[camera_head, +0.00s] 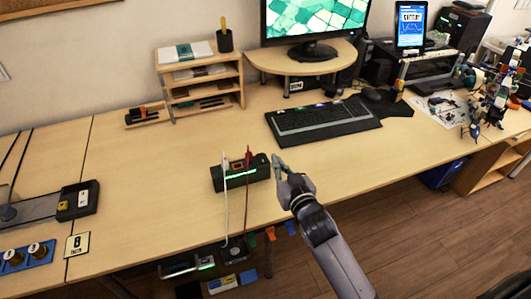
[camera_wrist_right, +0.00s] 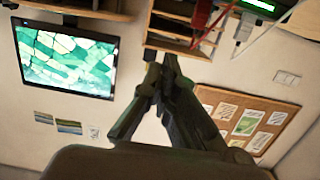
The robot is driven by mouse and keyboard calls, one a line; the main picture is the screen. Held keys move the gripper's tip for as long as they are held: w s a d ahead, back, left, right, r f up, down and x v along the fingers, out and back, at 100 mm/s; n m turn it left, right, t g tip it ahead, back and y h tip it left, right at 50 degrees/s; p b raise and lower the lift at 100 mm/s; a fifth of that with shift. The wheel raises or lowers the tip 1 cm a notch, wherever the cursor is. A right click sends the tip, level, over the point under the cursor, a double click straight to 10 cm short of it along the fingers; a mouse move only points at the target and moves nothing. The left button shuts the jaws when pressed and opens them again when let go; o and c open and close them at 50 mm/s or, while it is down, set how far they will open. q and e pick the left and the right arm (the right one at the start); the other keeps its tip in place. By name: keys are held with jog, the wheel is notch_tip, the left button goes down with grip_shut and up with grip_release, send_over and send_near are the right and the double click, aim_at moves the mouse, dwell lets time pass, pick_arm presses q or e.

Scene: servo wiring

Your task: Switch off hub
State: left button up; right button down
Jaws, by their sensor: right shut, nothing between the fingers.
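The hub (camera_head: 217,181) is a black box with a lit green strip along its front, standing near the front edge of the desk. A white cable and a red cable rise from it and hang over the edge. A small orange-red part shows on its top. My right gripper (camera_head: 277,160) is shut and empty just right of the hub's right end; whether it touches is not clear. In the right wrist view its closed fingers (camera_wrist_right: 165,62) point up, and a green-lit part of the hub (camera_wrist_right: 258,5) shows at the top right. My left gripper is not in view.
A keyboard (camera_head: 325,120) lies behind and right of the gripper, below a monitor on a wooden riser (camera_head: 300,65). A wooden shelf unit (camera_head: 200,78) stands at the back. A black box (camera_head: 77,200) is at the left. Bare desk lies left of the hub.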

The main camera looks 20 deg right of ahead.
send_over(265, 160)
jog(key=shift+s+f+p, duration=0.4)
jog(key=shift+f, duration=0.2)
jog(key=f, duration=0.2)
jog(key=shift+w+f, duration=0.3)
jog(key=shift+f, duration=0.75)
